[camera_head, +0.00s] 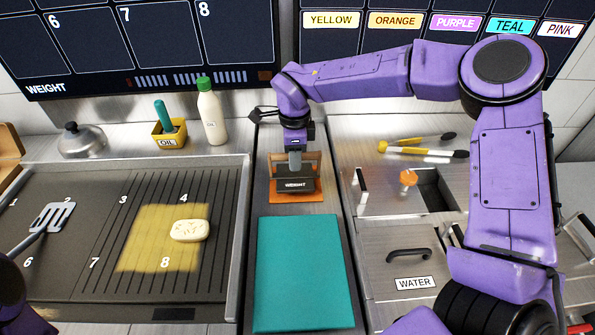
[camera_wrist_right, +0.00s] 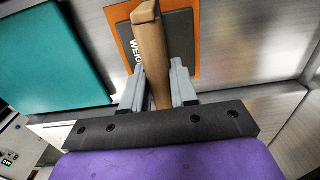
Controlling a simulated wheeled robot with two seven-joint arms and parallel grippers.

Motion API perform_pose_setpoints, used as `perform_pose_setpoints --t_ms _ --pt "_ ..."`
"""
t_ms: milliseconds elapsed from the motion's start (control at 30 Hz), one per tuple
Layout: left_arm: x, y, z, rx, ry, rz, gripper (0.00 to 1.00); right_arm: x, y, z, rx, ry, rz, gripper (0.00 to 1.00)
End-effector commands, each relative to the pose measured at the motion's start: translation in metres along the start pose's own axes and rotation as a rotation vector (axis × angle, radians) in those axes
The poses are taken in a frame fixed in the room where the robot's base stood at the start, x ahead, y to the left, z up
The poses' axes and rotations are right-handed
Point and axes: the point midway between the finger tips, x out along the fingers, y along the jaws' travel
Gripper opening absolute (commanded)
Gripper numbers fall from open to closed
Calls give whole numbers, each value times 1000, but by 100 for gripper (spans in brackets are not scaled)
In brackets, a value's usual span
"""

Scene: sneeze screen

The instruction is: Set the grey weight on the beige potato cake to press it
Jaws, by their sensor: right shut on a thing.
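The grey weight (camera_head: 296,184), marked WEIGHT, stands on an orange pad (camera_head: 312,196) behind the teal board. My right gripper (camera_head: 295,160) comes down over it and is shut on its wooden handle. In the right wrist view, the fingers (camera_wrist_right: 158,85) lie on either side of the handle (camera_wrist_right: 150,45), with the grey plate (camera_wrist_right: 181,35) beyond. The beige potato cake (camera_head: 189,230) lies on the ribbed right part of the griddle (camera_head: 240,215), inside a yellow lit patch. My left gripper is out of view; only part of my left arm shows at the lower left.
A spatula (camera_head: 50,218) lies over the left of the griddle. A metal dome (camera_head: 82,142), a yellow oil box (camera_head: 168,133) and an oil bottle (camera_head: 211,113) stand behind it. The teal board (camera_head: 305,270) is bare. A lidded WATER well (camera_head: 408,268) is to the right.

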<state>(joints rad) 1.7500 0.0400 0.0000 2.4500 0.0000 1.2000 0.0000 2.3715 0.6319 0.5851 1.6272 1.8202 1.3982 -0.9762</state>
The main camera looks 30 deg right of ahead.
Motion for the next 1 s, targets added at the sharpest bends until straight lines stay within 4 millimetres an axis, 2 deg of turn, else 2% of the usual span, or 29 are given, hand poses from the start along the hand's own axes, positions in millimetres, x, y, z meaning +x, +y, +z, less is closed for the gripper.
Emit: perform_pose_setpoints --t_ms 33,500,1000 --pt "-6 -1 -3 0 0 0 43 -8 0 1 0 -3 -2 0" --pt "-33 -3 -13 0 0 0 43 -36 0 0 1 -2 -2 0" --pt "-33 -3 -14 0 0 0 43 -36 4 5 -32 -2 -2 0"
